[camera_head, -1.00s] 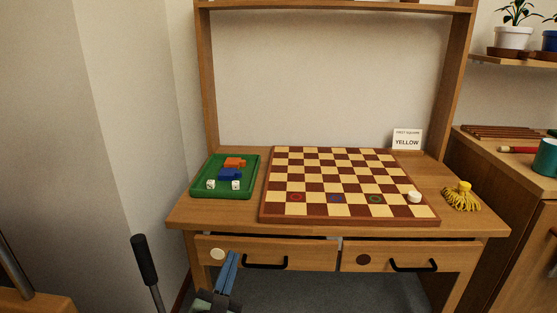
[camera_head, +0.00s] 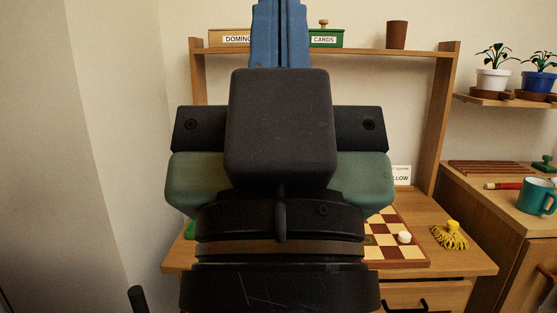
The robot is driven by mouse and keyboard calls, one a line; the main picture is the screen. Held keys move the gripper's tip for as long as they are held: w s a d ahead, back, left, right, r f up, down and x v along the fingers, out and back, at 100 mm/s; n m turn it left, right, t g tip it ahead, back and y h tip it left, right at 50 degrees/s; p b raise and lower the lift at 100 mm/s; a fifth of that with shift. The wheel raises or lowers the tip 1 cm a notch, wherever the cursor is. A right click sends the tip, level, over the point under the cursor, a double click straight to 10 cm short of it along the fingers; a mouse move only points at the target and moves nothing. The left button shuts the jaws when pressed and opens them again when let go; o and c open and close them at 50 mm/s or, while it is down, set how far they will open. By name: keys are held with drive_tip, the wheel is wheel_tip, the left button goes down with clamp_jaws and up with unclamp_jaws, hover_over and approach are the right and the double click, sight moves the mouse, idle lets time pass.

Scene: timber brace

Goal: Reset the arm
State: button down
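My gripper (camera_head: 280,12) is raised close in front of the camera, in the middle of the view. Its blue fingers point up and lie side by side with almost no gap, so it looks shut. Nothing shows between them, though their tips reach the top edge. My dark wrist and the gripper's body cover most of the desk (camera_head: 460,266) and checkered board (camera_head: 410,251). Only the board's right part shows, with a white round piece (camera_head: 404,237) on it.
A yellow tasselled thing (camera_head: 450,235) lies right of the board. A teal mug (camera_head: 536,196) stands on the right cabinet. The desk's upper shelf (camera_head: 370,52) holds a dominoes box (camera_head: 230,38), a green cards box (camera_head: 326,38) and a brown cup (camera_head: 397,35).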

wheel_tip(320, 180, up, 32)
drive_tip(key=p, duration=2.9)
drive_tip(key=shift+f, duration=0.15)
